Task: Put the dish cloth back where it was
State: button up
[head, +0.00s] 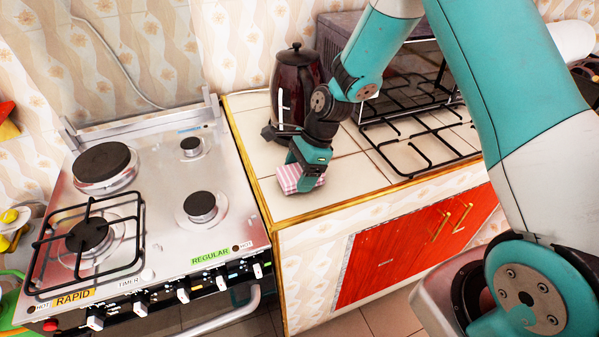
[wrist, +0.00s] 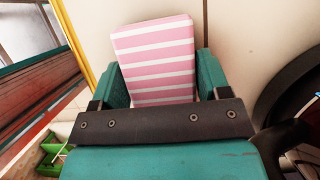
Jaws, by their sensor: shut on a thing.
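The dish cloth (head: 289,178) is folded, with pink and white stripes. It is at the front left part of the tiled counter (head: 340,199), near the stove. My gripper (head: 305,182) is over it from above, with its fingers at the cloth's sides. In the wrist view the cloth (wrist: 158,58) sits between the two green fingers of my gripper (wrist: 161,84), which is shut on it. The cloth looks at or very near the counter surface; I cannot tell if it bears on the tiles.
A dark kettle (head: 297,85) stands just behind my gripper. A black pan grate (head: 420,140) lies to the right, in front of a dark oven (head: 400,75). The stove (head: 150,210) is at the left. A wooden edge (head: 262,195) borders the counter.

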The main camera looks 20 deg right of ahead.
jog(key=shift+f, duration=0.25)
jog(key=shift+f, duration=0.15)
jog(key=o, duration=0.8)
jog(key=shift+r, duration=0.2)
